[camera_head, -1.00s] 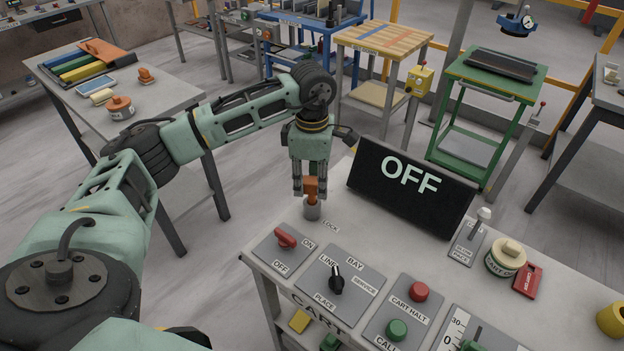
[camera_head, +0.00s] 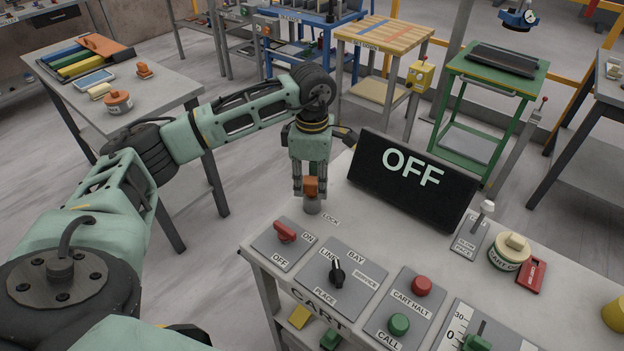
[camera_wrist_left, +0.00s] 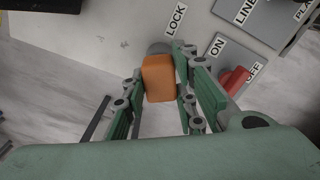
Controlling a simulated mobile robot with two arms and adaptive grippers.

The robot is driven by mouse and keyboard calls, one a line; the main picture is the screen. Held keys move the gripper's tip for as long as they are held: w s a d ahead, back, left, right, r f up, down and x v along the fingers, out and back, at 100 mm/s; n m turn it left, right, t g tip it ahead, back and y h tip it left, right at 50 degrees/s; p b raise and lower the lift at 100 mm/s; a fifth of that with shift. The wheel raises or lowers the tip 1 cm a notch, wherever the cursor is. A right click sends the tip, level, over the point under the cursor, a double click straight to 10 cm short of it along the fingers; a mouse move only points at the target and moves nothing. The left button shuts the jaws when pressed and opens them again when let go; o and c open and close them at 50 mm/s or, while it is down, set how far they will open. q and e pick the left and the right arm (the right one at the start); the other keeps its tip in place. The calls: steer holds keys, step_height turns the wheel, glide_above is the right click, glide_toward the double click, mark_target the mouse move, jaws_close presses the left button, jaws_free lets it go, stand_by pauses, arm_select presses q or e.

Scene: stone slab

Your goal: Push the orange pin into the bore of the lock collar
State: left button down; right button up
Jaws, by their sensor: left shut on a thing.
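The orange pin (camera_head: 310,186) stands upright between the fingers of my left gripper (camera_head: 310,193). It also shows in the left wrist view (camera_wrist_left: 159,78), where its orange head fills the space between the green fingers. My left gripper is shut on it and points straight down. The grey lock collar (camera_head: 313,206) stands on the panel top beside the LOCK label, directly below the pin. In the left wrist view only a bit of the collar (camera_wrist_left: 160,47) shows past the pin's head. The pin's lower end is hidden, and its depth in the bore cannot be seen. My right gripper is not in view.
A red ON/OFF switch (camera_head: 285,231) and a black selector knob (camera_head: 336,271) sit in front of the collar. A black OFF display (camera_head: 413,182) stands to its right. Red (camera_head: 422,285) and green (camera_head: 399,324) buttons lie further right. The left table (camera_head: 165,105) is apart.

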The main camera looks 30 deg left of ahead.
arm_select(q)
steer(key=shift+f+b, duration=0.4)
steer(key=shift+f, duration=0.2)
steer(key=c, duration=1.3)
jaws_free()
steer(key=shift+c, duration=0.2)
step_height(320, 180, up, 12)
